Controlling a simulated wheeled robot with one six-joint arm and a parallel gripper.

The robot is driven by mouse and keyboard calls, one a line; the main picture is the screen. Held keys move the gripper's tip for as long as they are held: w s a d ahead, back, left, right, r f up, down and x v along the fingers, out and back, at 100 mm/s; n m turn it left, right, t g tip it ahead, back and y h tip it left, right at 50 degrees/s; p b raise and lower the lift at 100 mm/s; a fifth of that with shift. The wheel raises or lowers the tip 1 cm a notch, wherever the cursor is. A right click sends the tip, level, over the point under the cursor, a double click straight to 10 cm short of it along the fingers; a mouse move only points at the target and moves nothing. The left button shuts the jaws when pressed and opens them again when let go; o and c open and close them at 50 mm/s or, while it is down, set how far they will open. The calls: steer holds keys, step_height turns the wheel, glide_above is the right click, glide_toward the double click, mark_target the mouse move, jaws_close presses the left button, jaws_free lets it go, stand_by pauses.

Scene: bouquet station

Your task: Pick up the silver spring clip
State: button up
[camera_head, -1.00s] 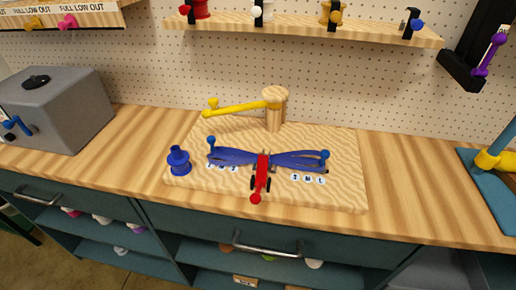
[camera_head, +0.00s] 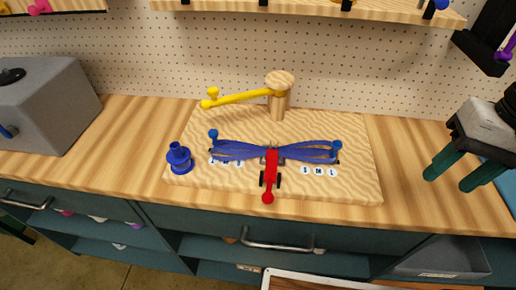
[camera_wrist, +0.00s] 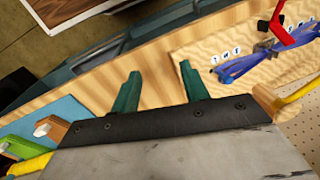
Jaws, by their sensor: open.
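I cannot make out a silver spring clip for certain in either view. A small greyish part shows at the middle of the blue ribbon bow (camera_head: 310,150), behind the red lever (camera_head: 270,175), too small to identify. The bow lies across the wooden board (camera_head: 350,185); part of it and the red lever also show at the upper right of the wrist view (camera_wrist: 240,68). My gripper (camera_head: 458,180) is at the right, over the counter's right part and apart from the board. Its two green fingers are spread and empty in the wrist view (camera_wrist: 160,95).
A wooden post with a yellow arm (camera_head: 240,97) and a blue spool (camera_head: 179,159) stand on the board. A grey box (camera_head: 45,105) is at the left. A blue mat (camera_wrist: 60,118) holds green and brown pieces. The counter (camera_head: 410,205) is bare between board and gripper.

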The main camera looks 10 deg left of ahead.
steer(key=w+a+f+m+g+y, duration=0.4)
steer(key=w+a, duration=0.3)
steer(key=a, duration=0.4)
steer(key=m+g+y, duration=0.2)
steer(key=m+y, duration=0.4)
steer(key=m, duration=0.1)
glide_toward(275, 143)
steer(key=shift+s+a+f, duration=0.6)
steer(key=shift+s+a, duration=0.15)
steer(key=shift+a+f+m, duration=0.2)
steer(key=shift+a+m, duration=0.1)
steer(key=x, duration=0.7)
steer(key=shift+a, duration=0.3)
jaws_close()
